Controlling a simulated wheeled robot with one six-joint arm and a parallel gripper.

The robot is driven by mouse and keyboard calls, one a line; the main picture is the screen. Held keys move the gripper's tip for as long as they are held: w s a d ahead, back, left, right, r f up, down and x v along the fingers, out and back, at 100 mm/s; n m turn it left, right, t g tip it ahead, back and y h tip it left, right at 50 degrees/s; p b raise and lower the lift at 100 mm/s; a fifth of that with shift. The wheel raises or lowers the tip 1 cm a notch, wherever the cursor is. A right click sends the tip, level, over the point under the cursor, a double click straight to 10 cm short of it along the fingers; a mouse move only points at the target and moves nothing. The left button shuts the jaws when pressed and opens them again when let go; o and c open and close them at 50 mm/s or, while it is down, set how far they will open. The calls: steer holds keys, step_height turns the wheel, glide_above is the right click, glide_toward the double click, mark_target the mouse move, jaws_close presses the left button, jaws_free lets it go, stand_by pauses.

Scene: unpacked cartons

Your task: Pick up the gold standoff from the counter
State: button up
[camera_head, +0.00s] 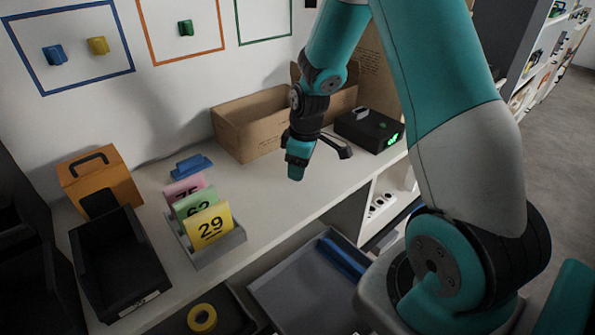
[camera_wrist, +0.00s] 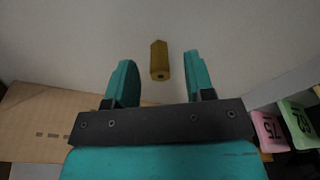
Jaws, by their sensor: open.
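The gold standoff (camera_wrist: 160,60) shows in the wrist view as a short hexagonal post with a dark hole in its near end. It lies just beyond my open gripper (camera_wrist: 156,77), roughly in line with the gap between the two teal fingers. The fingers do not visibly touch it. In the head view my gripper (camera_head: 297,160) hangs over the pale counter (camera_head: 260,205), in front of the cardboard box. The standoff cannot be made out in the head view.
The open cardboard box (camera_head: 245,138) stands behind my gripper, with a black device (camera_head: 368,131) at right. A grey holder (camera_head: 220,248) with numbered cards, a blue object (camera_head: 192,165), an orange box (camera_head: 98,178) and a black bin (camera_head: 118,263) stand left. The counter's middle is mostly clear.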

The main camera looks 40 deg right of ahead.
steer(key=shift+w+f, duration=0.1)
steer(key=shift+f, duration=0.8)
jaws_close()
steer(key=shift+r, duration=0.1)
